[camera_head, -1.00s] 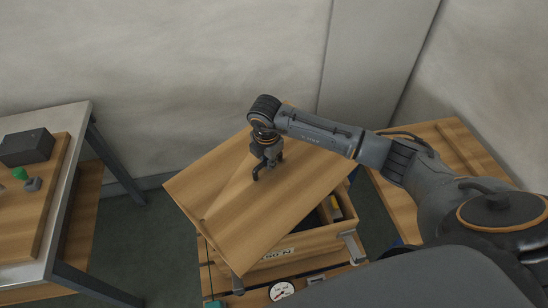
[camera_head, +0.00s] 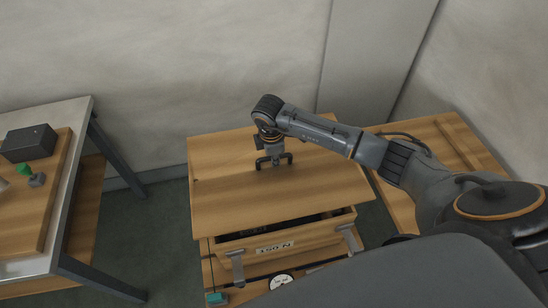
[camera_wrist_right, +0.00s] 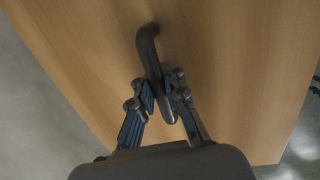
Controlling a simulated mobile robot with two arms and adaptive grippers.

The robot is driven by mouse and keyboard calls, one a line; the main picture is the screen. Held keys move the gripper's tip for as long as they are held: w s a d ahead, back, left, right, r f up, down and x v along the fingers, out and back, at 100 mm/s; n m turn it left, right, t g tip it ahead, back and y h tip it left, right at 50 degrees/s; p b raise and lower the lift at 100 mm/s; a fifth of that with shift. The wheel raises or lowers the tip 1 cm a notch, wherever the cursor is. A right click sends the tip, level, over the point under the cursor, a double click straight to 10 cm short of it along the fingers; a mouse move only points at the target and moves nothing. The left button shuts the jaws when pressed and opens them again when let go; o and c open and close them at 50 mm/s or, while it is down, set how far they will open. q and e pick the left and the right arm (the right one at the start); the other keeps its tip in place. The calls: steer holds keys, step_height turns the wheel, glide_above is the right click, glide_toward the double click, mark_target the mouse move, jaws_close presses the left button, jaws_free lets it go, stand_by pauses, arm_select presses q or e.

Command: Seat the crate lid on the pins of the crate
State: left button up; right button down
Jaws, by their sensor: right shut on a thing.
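The crate lid (camera_head: 240,195) is a flat wooden board with a dark handle, seen in the head view above the crate. The wooden crate (camera_head: 310,237) stands below it, with a label and metal latches on its front. A dark gap shows between the lid's front edge and the crate's rim. My right gripper (camera_head: 274,160) is shut on the lid's handle; the wrist view shows the fingers (camera_wrist_right: 163,100) closed around the dark handle (camera_wrist_right: 148,50). The lid hides the pins and most of the crate's inside. My left gripper is not in view.
A metal-framed table (camera_head: 75,190) at the left holds a dark box (camera_head: 29,144) and small green and grey pieces on a board. Another wooden surface (camera_head: 465,160) lies at the right. A round dial (camera_head: 281,283) and a teal piece (camera_head: 216,298) are below the crate.

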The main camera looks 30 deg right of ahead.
mark_target(274, 169)
steer(key=shift+w+f+b, duration=0.1)
steer(key=shift+f+b, duration=1.75)
steer(key=shift+f, duration=0.9)
steer(key=shift+a+f+b, duration=0.1)
steer(key=shift+f+b, duration=1.15)
steer(key=shift+f, duration=0.35)
steer(key=c, duration=1.3)
jaws_free()
steer(key=shift+r, duration=0.1)
